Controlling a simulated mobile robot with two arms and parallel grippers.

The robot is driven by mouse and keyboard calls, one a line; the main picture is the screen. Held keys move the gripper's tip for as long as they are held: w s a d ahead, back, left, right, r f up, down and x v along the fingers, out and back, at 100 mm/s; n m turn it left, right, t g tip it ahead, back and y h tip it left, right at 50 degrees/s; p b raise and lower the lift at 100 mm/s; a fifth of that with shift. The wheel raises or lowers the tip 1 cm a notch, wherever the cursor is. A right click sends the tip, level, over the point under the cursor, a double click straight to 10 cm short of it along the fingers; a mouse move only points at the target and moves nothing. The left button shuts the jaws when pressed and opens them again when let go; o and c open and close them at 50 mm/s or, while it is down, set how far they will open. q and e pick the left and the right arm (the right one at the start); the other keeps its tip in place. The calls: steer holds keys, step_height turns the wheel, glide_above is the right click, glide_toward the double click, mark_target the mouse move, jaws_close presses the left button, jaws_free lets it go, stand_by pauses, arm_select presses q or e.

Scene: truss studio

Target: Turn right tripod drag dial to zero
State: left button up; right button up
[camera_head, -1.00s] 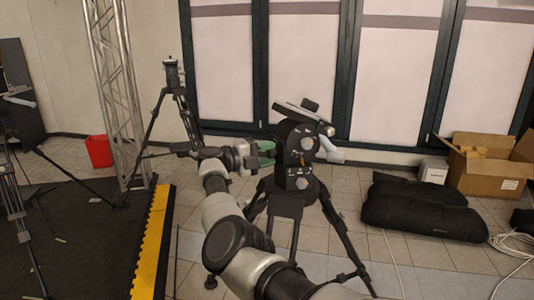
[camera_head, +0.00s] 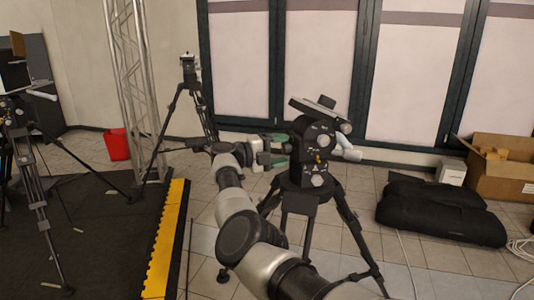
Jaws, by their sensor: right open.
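The nearest tripod (camera_head: 300,202) stands upright at the picture's centre, with a dark fluid head (camera_head: 312,150) on top. The head's side carries several round dials, and the drag dial (camera_head: 323,140) appears to be the upper one; its marks are too small to read. My right arm reaches up from the bottom, and its right gripper (camera_head: 283,150) is at the left side of the head, close to it. Its jaws are open, and I cannot tell whether they touch the head. My left gripper is not in view.
Another tripod (camera_head: 190,90) stands behind to the left, and one more (camera_head: 30,170) at the left edge. A truss column (camera_head: 135,90), a red bin (camera_head: 117,144) and a yellow-edged dark platform (camera_head: 168,240) are left. Black bags (camera_head: 440,212) and a cardboard box (camera_head: 500,180) lie right.

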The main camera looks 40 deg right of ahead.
steer(key=b+v, duration=0.4)
steer(key=v, duration=0.6)
steer(key=shift+b, duration=0.4)
